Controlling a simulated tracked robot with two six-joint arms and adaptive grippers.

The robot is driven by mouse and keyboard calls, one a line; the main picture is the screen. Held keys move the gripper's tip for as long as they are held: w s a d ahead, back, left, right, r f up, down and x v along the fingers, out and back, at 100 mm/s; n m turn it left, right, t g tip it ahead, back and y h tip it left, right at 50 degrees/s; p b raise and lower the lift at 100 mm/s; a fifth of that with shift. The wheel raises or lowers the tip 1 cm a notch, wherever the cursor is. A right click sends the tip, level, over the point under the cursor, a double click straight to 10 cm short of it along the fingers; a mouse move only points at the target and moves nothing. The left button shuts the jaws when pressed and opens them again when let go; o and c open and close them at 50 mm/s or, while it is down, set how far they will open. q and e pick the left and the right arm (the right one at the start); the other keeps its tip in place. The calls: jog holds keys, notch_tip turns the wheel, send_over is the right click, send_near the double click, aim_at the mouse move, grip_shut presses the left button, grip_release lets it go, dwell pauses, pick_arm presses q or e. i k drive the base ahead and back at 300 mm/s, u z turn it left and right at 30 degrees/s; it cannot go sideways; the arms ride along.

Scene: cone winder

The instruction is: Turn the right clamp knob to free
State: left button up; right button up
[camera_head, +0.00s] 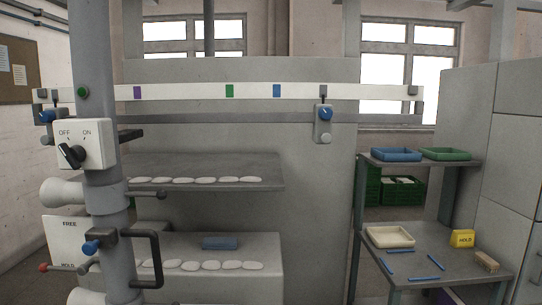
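A blue knob (325,114) sits on a small grey bracket at the right end of the grey rail, with a round pale disc below it. A second blue knob (47,116) sits at the rail's left end. A third blue knob (93,246) is on a clamp on the grey post, in front of a white plate (66,238) marked FREE at the top and HOLD at the bottom. I cannot tell the setting of the knob on the right of the rail, as no marks show beside it. Neither of my grippers is in view.
A grey post (92,40) with an OFF/ON switch box (84,143) and a dark handle (155,260) stands at the left front. Shelves (262,168) hold rows of white pieces. A side table (440,262) at the right holds a tray, blue sticks and a yellow HOLD block.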

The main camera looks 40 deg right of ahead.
aim_at(324, 113)
jog(key=z, duration=0.3)
jog(key=i, duration=0.9)
jog(key=z, duration=0.4)
jog(key=k, duration=0.85)
jog(key=z, duration=0.2)
jog(key=i, duration=0.85)
jog(key=u, duration=0.1)
